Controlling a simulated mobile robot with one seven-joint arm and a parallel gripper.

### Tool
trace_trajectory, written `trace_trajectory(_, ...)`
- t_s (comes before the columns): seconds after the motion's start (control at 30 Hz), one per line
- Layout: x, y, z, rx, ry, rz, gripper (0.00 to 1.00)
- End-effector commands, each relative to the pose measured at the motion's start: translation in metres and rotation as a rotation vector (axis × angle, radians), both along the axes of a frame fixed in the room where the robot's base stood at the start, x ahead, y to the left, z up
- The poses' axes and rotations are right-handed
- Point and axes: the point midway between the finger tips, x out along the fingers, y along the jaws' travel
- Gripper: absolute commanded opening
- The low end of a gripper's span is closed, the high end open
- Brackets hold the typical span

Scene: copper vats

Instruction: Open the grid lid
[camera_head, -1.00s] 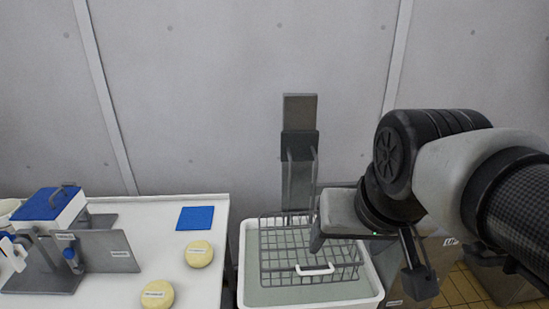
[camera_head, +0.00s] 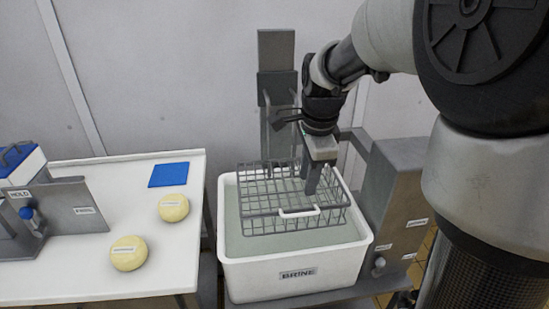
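The grid lid (camera_head: 255,203) is a grey wire grid with a white handle (camera_head: 299,212) along its front edge. It lies level over the white tub (camera_head: 236,268) labelled BRINE, which holds greenish liquid. My gripper (camera_head: 312,186) points down over the right half of the grid, behind and slightly right of the handle. It appears apart from the handle. One finger shows clearly; the other is hidden or overlaps it, so I cannot tell its opening. I cannot tell whether the fingertip touches the wires.
A grey upright post (camera_head: 276,50) stands behind the tub. A grey box (camera_head: 398,180) with a knob stands close on the right. On the left, a white table (camera_head: 70,275) carries two yellow rounds (camera_head: 173,208), a blue mat (camera_head: 169,175) and a grey press-like device (camera_head: 80,206).

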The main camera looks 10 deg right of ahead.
Motion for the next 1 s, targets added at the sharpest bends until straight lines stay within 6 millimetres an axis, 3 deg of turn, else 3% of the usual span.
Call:
trace_trajectory(0.03,0.001,0.0,-0.014,0.001,0.005,0.0,0.28)
trace_trajectory(0.3,0.011,0.0,-0.072,0.001,0.005,0.0,0.28)
trace_trajectory(0.5,0.018,0.0,-0.105,0.0,0.003,0.002,0.28)
trace_trajectory(0.7,0.022,0.0,-0.12,0.0,0.0,0.0,0.28)
trace_trajectory(1.0,0.022,0.0,-0.121,0.0,-0.001,0.001,0.28)
